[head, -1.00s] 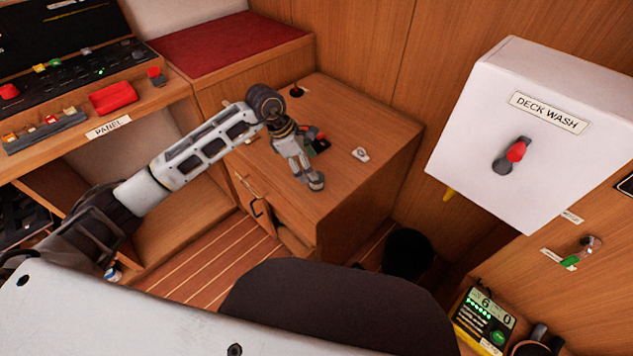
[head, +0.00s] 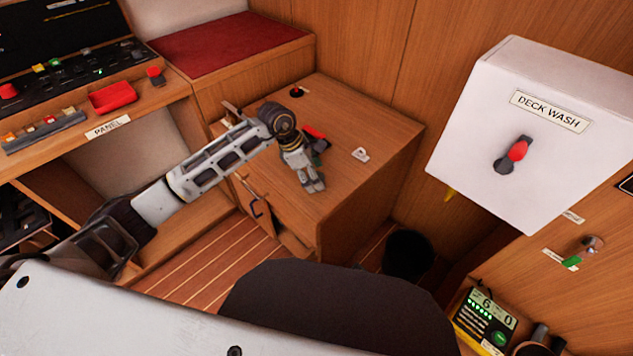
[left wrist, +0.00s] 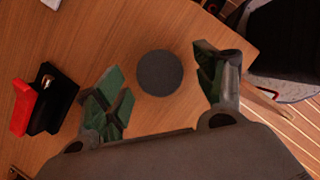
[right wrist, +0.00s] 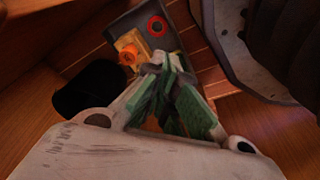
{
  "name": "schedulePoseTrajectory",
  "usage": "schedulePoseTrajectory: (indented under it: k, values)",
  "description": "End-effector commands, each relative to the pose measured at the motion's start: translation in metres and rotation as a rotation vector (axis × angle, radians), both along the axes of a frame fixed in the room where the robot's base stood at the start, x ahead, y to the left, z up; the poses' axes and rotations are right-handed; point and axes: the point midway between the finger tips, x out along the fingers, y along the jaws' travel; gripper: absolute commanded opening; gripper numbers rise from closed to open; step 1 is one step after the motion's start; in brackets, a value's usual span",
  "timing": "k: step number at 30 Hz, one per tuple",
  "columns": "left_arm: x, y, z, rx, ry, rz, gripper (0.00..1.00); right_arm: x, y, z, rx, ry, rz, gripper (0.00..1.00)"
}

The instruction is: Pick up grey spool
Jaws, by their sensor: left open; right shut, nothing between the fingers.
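The grey spool shows in the left wrist view as a dark grey round disc (left wrist: 160,73) on the wooden cabinet top. My left gripper (left wrist: 166,78) is open, with one finger on either side of the disc in that view; I see no contact. In the head view my left gripper (head: 314,185) is over the cabinet top near its front edge, and the spool cannot be made out there. My right gripper (right wrist: 165,68) is shut and empty in the right wrist view, away from the spool. It is outside the head view.
A red and black object (left wrist: 42,103) lies on the cabinet top (head: 365,125) beside my left gripper. A small white tag (head: 360,154) lies to the right. The white deck wash box (head: 470,150) juts out at right. A black bin (head: 408,254) stands on the floor.

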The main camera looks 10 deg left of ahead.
Motion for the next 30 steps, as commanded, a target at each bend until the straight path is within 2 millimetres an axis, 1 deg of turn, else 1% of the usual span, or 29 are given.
schedulePoseTrajectory:
  k: [3, 7, 13, 22, 23, 30]
  values:
    - [0.001, -0.005, -0.013, -0.001, 0.001, 0.001, 0.70, 0.007, 0.002, 0.007, 0.003, -0.009, 0.001, 0.00]
    - [0.002, -0.008, -0.020, 0.000, 0.000, 0.000, 0.70, 0.010, 0.003, 0.011, 0.004, -0.008, 0.001, 0.00]
    - [0.003, -0.009, -0.022, 0.000, -0.001, 0.000, 0.70, 0.010, 0.004, 0.014, 0.005, -0.010, 0.002, 0.00]
    - [0.003, -0.009, -0.021, 0.000, -0.001, 0.000, 0.70, 0.005, 0.004, 0.010, 0.004, 0.000, 0.001, 0.00]
    - [0.003, -0.009, -0.021, 0.000, -0.001, 0.000, 0.68, 0.004, 0.003, 0.009, 0.004, 0.001, 0.001, 0.00]
    - [0.003, -0.009, -0.021, 0.000, -0.001, 0.000, 0.37, 0.002, 0.003, 0.008, 0.003, 0.005, 0.001, 0.00]
